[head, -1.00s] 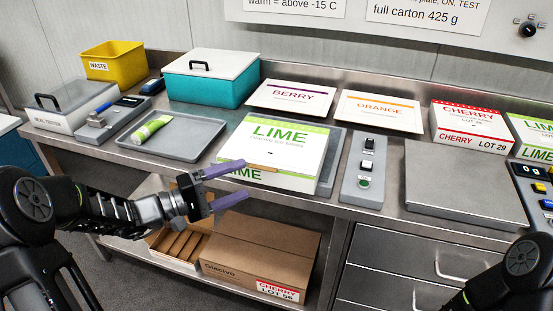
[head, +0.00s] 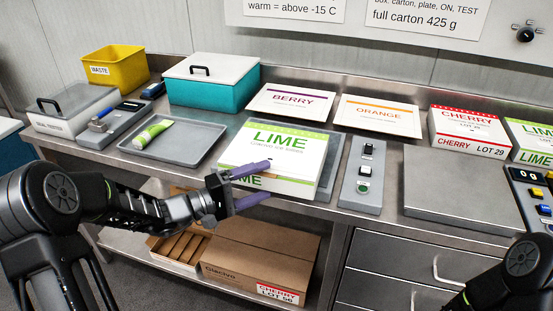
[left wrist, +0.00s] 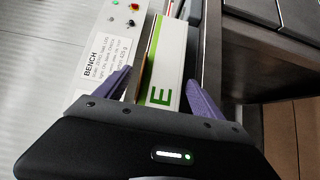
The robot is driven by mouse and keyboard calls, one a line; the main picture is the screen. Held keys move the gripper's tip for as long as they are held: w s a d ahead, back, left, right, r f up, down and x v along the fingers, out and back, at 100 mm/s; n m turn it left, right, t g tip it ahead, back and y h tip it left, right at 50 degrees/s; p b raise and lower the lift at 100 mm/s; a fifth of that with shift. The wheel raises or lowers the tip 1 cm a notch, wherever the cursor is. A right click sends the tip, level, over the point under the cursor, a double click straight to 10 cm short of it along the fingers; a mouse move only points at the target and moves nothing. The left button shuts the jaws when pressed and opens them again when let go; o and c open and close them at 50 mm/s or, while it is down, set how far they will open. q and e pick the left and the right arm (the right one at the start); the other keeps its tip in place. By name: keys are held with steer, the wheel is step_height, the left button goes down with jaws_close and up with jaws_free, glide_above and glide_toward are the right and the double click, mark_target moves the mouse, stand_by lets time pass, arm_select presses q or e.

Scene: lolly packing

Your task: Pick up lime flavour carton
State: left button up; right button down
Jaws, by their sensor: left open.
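The lime carton (head: 266,148) is a white box with green bands and the word LIME. It lies on a grey plate (head: 330,160) near the bench's front edge. My left gripper (head: 262,182) is open at the carton's front left, overlapping its front side in the head view. In the left wrist view the carton's end with a green letter E (left wrist: 168,85) lies between my two purple fingers (left wrist: 160,92). I cannot tell whether the fingers touch it. My right gripper is out of view; only part of my right arm shows.
A grey tray (head: 190,152) with a green wrapped lolly (head: 152,134) is left of the carton. A button panel (head: 364,197) is at its right. Flat berry (head: 291,101) and orange (head: 377,116) cartons lie behind. A cardboard box (head: 262,250) sits on the shelf below.

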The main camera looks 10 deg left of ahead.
arm_select(q)
steer(key=shift+x, duration=0.9)
steer(key=shift+r, duration=0.1)
steer(key=c, duration=1.4)
steer(key=shift+r, duration=0.1)
steer(key=shift+c, duration=0.2)
step_height(320, 180, up, 10)
steer(key=shift+f+b, duration=0.1)
steer(key=shift+b, duration=0.3)
